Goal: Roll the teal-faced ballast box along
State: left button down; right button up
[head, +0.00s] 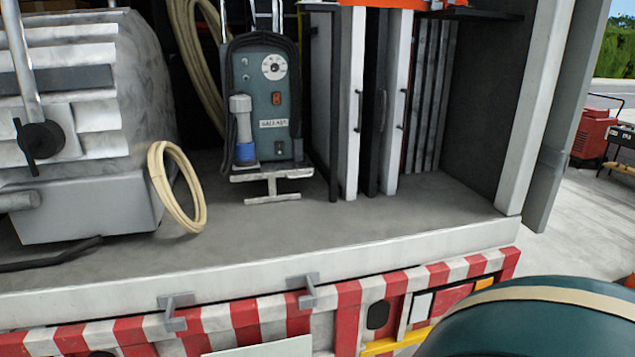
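The teal-faced ballast box (264,105) stands upright on the truck's grey bed, toward the back and left of the picture's middle. Its face has a round white dial, a small orange-red switch and a pale label. A grey plug with a blue collar hangs at its front left. Dark cable drapes around its top and sides. A light metal T-shaped foot sticks out below its front. Its wheels, if any, cannot be made out. Neither of my grippers is in view, and nothing of mine is seen touching the box.
A large metal-slatted unit (70,130) stands at left, with a coiled cream cable (160,180) leaning by it. Upright pale panels (351,100) stand close right of the box. The bed (390,215) is clear in front, up to its pale edge. A rounded teal shape fills the bottom right corner.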

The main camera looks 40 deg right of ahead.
aim_at(247, 60)
jog(key=z, duration=1.15)
